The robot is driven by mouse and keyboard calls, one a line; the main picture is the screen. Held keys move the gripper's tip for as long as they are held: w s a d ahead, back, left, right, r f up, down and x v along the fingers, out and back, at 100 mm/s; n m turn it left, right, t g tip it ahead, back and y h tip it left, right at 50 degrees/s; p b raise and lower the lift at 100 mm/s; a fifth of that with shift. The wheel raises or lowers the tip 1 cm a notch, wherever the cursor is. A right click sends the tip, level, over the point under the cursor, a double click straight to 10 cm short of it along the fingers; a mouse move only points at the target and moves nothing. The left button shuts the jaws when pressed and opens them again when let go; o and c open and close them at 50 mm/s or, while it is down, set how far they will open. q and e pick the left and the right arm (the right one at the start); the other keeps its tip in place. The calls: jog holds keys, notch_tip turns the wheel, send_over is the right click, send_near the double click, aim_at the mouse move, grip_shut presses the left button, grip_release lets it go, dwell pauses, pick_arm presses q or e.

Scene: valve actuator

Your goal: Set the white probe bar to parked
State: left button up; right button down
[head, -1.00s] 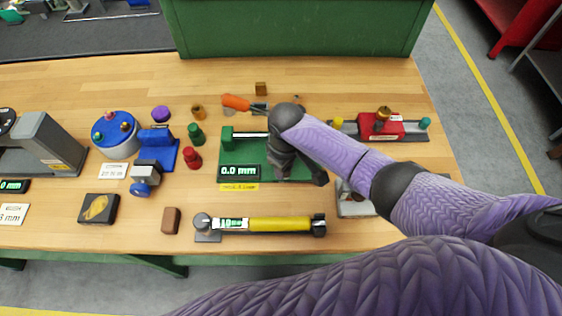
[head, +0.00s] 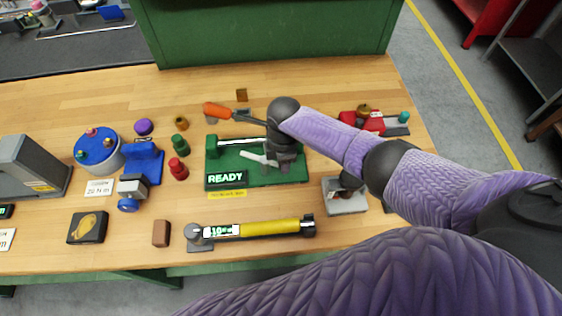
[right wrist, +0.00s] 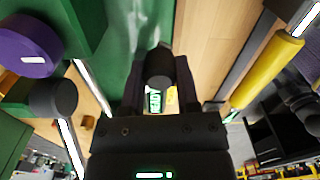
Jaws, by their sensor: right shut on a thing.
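The green gauge base (head: 220,146) stands mid-bench, with a lit display (head: 226,179) reading READY on its front and a metal rod along its back. The white probe bar (head: 255,158) lies slanted over the base, its right end running under my right gripper (head: 285,160). In the right wrist view, my gripper (right wrist: 160,85) has its fingers closed around a dark round knob (right wrist: 160,64). The lit display (right wrist: 154,102) shows between the fingers. The join of bar and knob is hidden. My left gripper is not in view.
An orange-handled tool (head: 218,110) lies behind the base. Green and red pegs (head: 179,168) stand left, and a grey block (head: 345,200) stands right.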

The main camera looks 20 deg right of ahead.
jog(key=shift+w+d+n, duration=0.15)
jog(key=shift+w+n, duration=0.1)
jog(key=shift+n, duration=0.45)
jog(key=shift+c, duration=1.7)
grip_release()
notch_tip(320, 180, up, 9)
jog(key=p, duration=0.2)
jog(key=shift+r+p, duration=0.2)
jog(key=shift+p, duration=0.2)
jog(key=shift+r, duration=0.3)
jog(key=shift+f, duration=0.1)
